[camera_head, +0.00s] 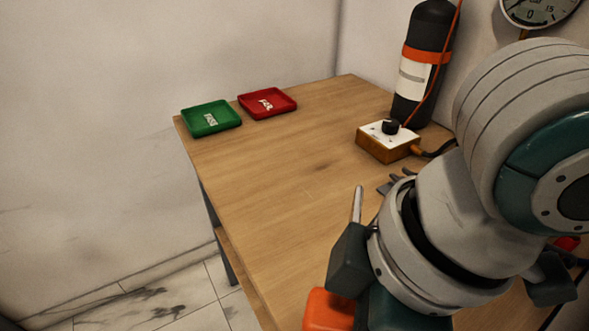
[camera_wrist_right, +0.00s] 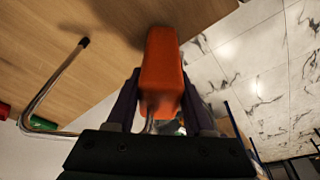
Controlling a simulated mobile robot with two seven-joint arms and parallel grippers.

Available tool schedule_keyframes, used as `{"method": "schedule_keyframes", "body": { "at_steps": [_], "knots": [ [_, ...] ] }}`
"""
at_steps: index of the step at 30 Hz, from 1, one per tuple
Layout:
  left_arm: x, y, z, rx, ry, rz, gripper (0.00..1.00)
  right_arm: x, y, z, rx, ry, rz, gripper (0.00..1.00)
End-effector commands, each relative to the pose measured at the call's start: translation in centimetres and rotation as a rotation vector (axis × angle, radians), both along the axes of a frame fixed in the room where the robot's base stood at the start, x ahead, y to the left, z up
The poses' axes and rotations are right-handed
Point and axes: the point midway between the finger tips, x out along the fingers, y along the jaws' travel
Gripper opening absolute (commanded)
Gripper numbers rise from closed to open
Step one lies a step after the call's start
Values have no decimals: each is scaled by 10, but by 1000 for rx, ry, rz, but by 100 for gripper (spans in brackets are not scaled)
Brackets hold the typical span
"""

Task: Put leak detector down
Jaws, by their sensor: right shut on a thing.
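The leak detector has an orange body (camera_wrist_right: 162,65) and a thin bent metal probe (camera_wrist_right: 40,100) with a dark tip. In the right wrist view, my right gripper (camera_wrist_right: 160,92) is shut on the orange body, one dark finger on each side. In the head view, part of the orange body (camera_head: 328,309) shows at the bottom edge, and a metal rod, likely the probe (camera_head: 357,205), sticks up beside my right wrist. My right arm hides the rest. I cannot tell whether the detector touches the table. My left gripper is not in view.
The wooden table (camera_head: 270,180) is clear in its middle and left. A knobbed box (camera_head: 388,141), a black cylinder (camera_head: 428,65) and a gauge (camera_head: 538,10) are at the back right.

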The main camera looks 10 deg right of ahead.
Motion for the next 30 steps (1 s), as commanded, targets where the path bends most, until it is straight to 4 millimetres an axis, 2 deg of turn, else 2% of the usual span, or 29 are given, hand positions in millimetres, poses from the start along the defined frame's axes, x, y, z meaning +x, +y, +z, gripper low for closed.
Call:
{"method": "schedule_keyframes", "body": {
  "at_steps": [11,12,19,26,30],
  "knots": [
    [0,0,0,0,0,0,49,0,1,-3,2,-1,-1,0],
    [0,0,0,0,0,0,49,0,0,-4,1,0,-1,56],
    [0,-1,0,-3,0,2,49,0,0,-3,1,0,-1,81],
    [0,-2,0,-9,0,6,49,0,0,-3,1,0,-1,82],
    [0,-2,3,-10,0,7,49,0,-1,7,0,-2,-1,82]
  ]
}}
